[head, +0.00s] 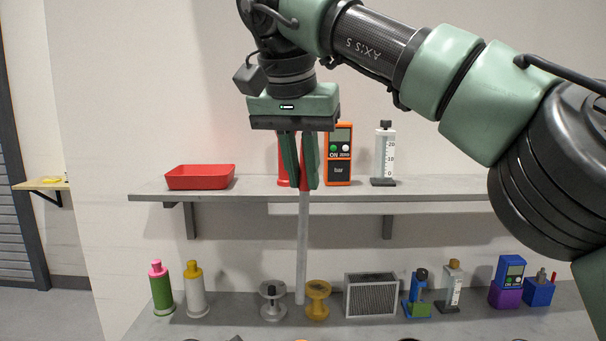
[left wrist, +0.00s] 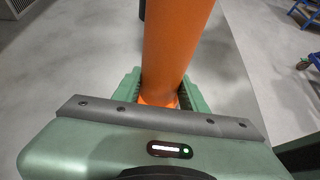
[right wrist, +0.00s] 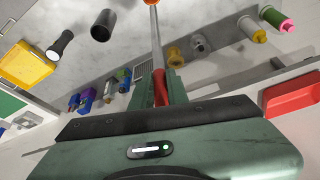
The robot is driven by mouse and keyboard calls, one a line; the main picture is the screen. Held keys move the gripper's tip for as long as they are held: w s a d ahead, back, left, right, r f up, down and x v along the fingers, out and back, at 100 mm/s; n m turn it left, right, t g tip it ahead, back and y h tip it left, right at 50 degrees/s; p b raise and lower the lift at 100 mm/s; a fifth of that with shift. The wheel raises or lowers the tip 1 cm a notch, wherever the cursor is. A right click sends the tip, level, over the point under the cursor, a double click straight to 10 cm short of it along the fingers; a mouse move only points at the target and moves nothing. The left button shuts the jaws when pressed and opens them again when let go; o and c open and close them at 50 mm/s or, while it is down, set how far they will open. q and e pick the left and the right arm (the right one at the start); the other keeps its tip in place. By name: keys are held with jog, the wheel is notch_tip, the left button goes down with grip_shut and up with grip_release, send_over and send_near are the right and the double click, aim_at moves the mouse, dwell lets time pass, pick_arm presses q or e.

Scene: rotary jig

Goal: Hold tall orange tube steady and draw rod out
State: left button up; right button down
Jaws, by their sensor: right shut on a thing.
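My right gripper (head: 304,186) is shut on the red handle (right wrist: 160,88) of a long grey rod (head: 302,245). The rod hangs nearly upright, and its lower end shows in the head view. The tall orange tube (left wrist: 176,40) stands between the fingers of my left gripper (left wrist: 160,88), which look closed against its sides. In the head view only a sliver of orange shows at the bottom edge, below the rod's end, with a gap between. In the right wrist view the rod's far end lines up with an orange rim (right wrist: 151,2). My left arm is outside the head view.
A wall shelf (head: 240,194) behind the rod holds a red tray (head: 200,177), an orange meter (head: 339,155) and a white gauge (head: 385,153). Spools, a grey filter block (head: 371,295), bottles and small devices line the back of the bench (head: 240,325).

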pick_arm(q)
jog(key=o, duration=0.4)
pick_arm(e)
jog(key=shift+w, duration=0.1)
